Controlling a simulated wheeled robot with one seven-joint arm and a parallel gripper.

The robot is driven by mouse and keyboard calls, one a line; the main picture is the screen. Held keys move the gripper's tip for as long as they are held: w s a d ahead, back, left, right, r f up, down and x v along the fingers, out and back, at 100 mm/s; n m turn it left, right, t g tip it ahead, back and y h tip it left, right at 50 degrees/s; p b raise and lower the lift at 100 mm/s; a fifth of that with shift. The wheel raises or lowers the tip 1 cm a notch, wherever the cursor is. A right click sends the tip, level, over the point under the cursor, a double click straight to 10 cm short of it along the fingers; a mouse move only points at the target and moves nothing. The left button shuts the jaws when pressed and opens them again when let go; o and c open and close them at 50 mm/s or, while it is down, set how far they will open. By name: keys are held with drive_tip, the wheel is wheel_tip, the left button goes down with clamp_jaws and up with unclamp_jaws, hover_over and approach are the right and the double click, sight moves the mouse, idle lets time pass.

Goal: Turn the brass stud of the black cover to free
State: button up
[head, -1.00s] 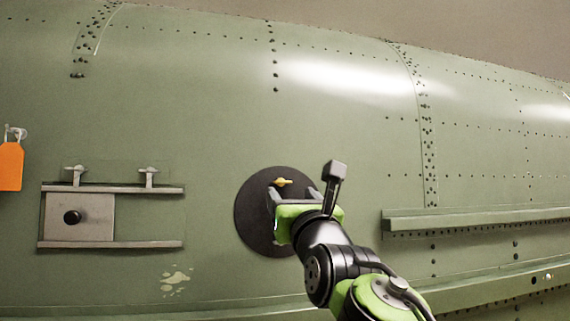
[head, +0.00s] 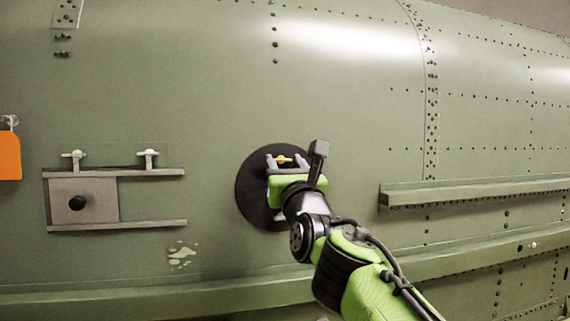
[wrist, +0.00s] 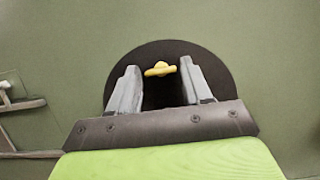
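The black cover (head: 250,205) is a round dark disc on the green fuselage skin, and its upper part shows in the wrist view (wrist: 215,65). The brass stud (head: 284,159) is a small yellow wing-shaped piece near the cover's top; in the wrist view (wrist: 160,69) its wings lie nearly level, tilted slightly. My gripper (head: 286,160) is in front of the cover, with its fingers either side of the stud. My gripper hides the cover's lower part.
Left of the cover, a grey sliding plate with a black knob (head: 77,203) sits between two rails, with two pale wing studs (head: 148,158) above. An orange tag (head: 9,155) hangs at far left. A ledge (head: 470,192) juts out on the right.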

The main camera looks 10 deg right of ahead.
drive_tip(key=c, duration=0.7)
